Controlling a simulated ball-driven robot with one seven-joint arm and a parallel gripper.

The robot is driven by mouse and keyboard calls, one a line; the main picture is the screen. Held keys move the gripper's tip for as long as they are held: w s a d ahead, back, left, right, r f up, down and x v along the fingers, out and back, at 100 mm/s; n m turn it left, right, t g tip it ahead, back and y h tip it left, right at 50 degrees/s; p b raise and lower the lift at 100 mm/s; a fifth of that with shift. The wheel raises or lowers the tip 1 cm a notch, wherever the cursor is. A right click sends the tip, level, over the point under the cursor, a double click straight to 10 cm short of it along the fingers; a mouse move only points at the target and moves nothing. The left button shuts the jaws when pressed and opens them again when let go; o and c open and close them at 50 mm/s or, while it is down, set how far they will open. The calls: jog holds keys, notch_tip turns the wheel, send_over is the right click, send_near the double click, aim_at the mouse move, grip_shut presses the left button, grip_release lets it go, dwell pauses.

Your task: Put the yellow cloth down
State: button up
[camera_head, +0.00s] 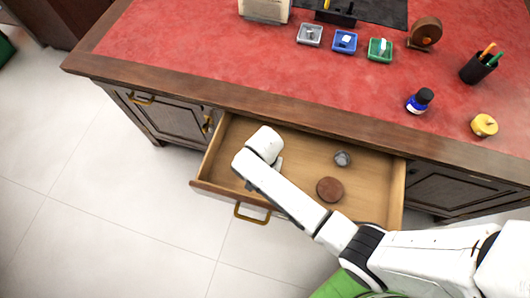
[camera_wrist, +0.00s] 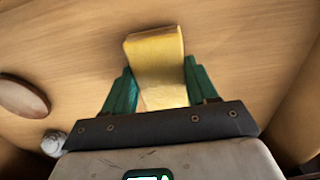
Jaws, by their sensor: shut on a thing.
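The yellow cloth (camera_wrist: 155,55) stands out between the green fingers of my gripper (camera_wrist: 157,90) in the wrist view. My gripper is shut on it and holds it over the wooden floor of the open drawer (camera_head: 300,150). Whether the cloth touches the drawer floor I cannot tell. In the head view my arm reaches into the left part of the drawer, and the forearm and wrist hide the fingers and the cloth.
A brown round disc (camera_head: 330,189) and a small grey object (camera_head: 342,158) lie in the drawer to the right. The red desk top (camera_head: 200,40) holds small trays, a blue bottle (camera_head: 419,101), a yellow round item (camera_head: 484,125) and a pen cup (camera_head: 478,67).

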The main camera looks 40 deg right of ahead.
jog(key=shift+f, duration=0.1)
jog(key=o, duration=1)
notch_tip(320, 180, up, 12)
jog(key=s+d+r+n, duration=0.2)
jog(key=s+n, duration=0.1)
jog(key=s, duration=0.2)
jog(key=s+d+r+n, duration=0.1)
jog(key=s+d+n, duration=0.2)
jog(key=s, duration=0.3)
jog(key=s+d+r+n+t+p, duration=0.1)
jog(key=s+d+r+n, duration=0.1)
jog(key=s+d+n, duration=0.1)
jog(key=shift+s+r+n, duration=0.15)
jog(key=shift+s+n, duration=0.15)
jog(key=shift+s, duration=0.35)
jog(key=shift+s+r+n, duration=0.15)
jog(key=shift+s+n, duration=0.15)
jog(key=shift+s, duration=0.3)
